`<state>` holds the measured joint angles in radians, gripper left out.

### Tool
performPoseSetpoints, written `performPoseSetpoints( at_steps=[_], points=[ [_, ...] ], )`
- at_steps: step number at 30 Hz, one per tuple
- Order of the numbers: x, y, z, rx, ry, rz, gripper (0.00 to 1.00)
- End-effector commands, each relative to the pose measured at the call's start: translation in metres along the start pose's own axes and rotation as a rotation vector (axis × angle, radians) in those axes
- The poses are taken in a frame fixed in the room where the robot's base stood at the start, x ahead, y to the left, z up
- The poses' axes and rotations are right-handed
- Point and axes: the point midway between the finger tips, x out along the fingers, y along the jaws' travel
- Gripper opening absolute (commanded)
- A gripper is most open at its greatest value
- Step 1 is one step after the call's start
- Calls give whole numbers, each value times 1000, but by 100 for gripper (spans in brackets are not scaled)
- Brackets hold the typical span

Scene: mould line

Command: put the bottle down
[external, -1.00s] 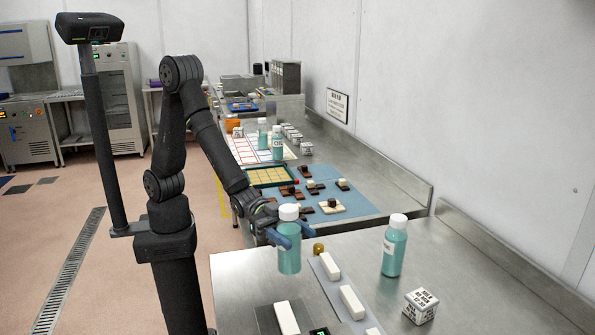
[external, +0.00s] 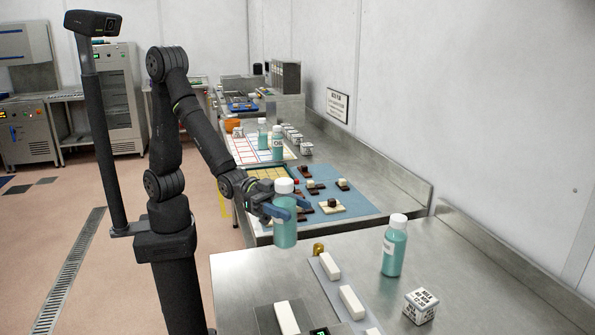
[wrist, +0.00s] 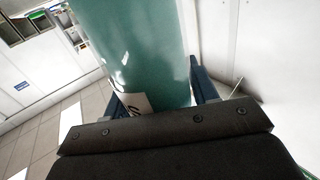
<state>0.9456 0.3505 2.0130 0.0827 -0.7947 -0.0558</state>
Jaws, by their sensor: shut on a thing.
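A teal bottle with a white cap (external: 284,222) is held upright by my gripper (external: 288,206) in the external view. The bottle appears to be above the table, near the far left corner of the steel table (external: 236,283). In the wrist view the teal bottle (wrist: 135,50) fills the upper middle between the blue fingers (wrist: 160,95), and part of a white label shows low on it. Its cap is out of that view.
A second teal bottle (external: 393,250) stands on the near table at right, with a printed cube (external: 420,306) in front. White bars (external: 351,302) lie on a grey strip. A blue mat (external: 345,203) with brown and cream pieces lies behind. Two bottles (external: 277,142) stand farther back.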

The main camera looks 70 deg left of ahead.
Motion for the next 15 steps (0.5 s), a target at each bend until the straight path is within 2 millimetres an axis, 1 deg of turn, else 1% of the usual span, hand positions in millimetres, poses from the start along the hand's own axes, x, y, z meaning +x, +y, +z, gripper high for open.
performPoseSetpoints(
  at_steps=[1,2,3,5,6,8,9,11,12,14,15],
  points=[
    [-4,-27,-1,0,2,-49,15],
    [-6,-41,-1,0,2,-75,15],
    [-10,-60,-1,0,2,-109,15],
    [-17,-87,-1,-1,1,-159,15],
    [-22,-105,-2,-1,2,-193,15],
    [-31,-132,-2,-1,2,-245,15],
    [-37,-149,-2,-1,2,-278,15],
    [-48,-175,-2,-1,2,-329,15],
    [-56,-191,-2,0,1,-362,15],
    [-69,-216,-2,0,1,-413,15],
    [-79,-231,-2,0,0,-447,15]
  ],
)
